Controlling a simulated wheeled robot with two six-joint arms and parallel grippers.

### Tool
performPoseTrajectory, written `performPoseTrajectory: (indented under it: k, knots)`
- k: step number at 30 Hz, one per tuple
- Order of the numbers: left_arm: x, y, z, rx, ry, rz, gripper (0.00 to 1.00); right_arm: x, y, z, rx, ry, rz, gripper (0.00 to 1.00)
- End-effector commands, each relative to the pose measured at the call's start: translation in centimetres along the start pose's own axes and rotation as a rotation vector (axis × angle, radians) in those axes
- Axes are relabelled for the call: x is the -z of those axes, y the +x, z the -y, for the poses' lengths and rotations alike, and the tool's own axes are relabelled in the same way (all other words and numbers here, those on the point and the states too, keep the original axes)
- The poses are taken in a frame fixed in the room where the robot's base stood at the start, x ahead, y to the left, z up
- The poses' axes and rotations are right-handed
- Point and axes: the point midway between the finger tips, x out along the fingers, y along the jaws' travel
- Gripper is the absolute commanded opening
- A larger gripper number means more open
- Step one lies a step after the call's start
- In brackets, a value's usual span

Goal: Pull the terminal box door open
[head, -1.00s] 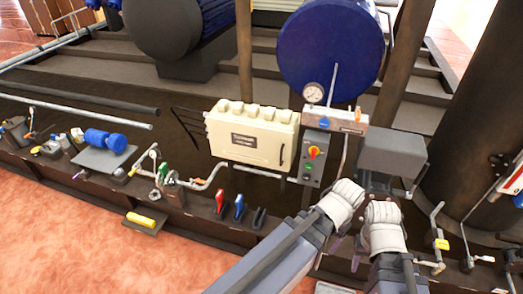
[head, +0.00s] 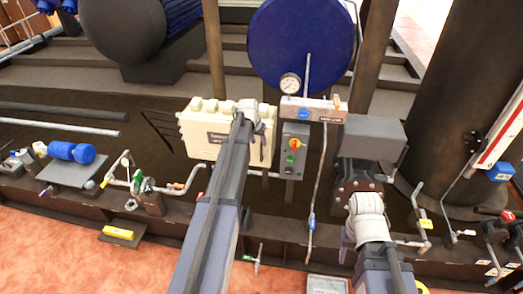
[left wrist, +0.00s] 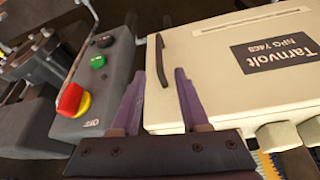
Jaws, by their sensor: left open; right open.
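The terminal box (head: 203,140) is a cream box with a dark label, and its door looks shut. The box also fills the right of the left wrist view (left wrist: 225,60), where a dark bar handle (left wrist: 162,60) stands near the door's edge. My left gripper (head: 258,150) is in front of the box's right part and hides the handle in the head view. In the left wrist view my left gripper (left wrist: 158,75) is open, with the handle showing between and beyond its fingertips; contact cannot be told. My right gripper (head: 347,240) is open at lower right, away from the box.
A grey control box (head: 294,158) with a red-yellow knob and buttons stands just right of the terminal box. A gauge (head: 290,84) and a grey block (head: 361,137) are further right. Pipes and valves line the dark ledge in front.

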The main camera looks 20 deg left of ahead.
Motion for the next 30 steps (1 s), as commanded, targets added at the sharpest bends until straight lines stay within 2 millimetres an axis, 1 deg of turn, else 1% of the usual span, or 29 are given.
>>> performPoseTrajectory:
  k: [5,8,18,21,24,30]
  knots:
    - [-0.1,1.1,-0.1,0.000,0.000,0.001,0.45,0.1,1.0,0.1,0.000,0.000,0.000,0.50]
    - [-0.1,2.1,-0.1,0.000,0.000,0.001,0.45,0.1,1.9,0.2,0.000,0.000,0.000,0.50]
    - [-0.2,6.5,-0.1,0.000,0.001,0.002,0.45,0.3,6.0,0.6,0.000,0.000,0.000,0.50]
    - [-0.1,7.4,-0.1,0.000,0.001,0.002,0.45,0.4,6.8,0.7,0.000,-0.001,0.000,0.50]
    - [-0.1,7.8,-0.1,0.000,0.001,0.002,0.45,0.4,7.2,0.7,0.000,-0.001,0.000,0.50]
    - [0.0,7.7,-0.1,0.000,0.001,0.002,0.45,0.4,7.1,0.7,0.000,-0.001,0.000,0.50]
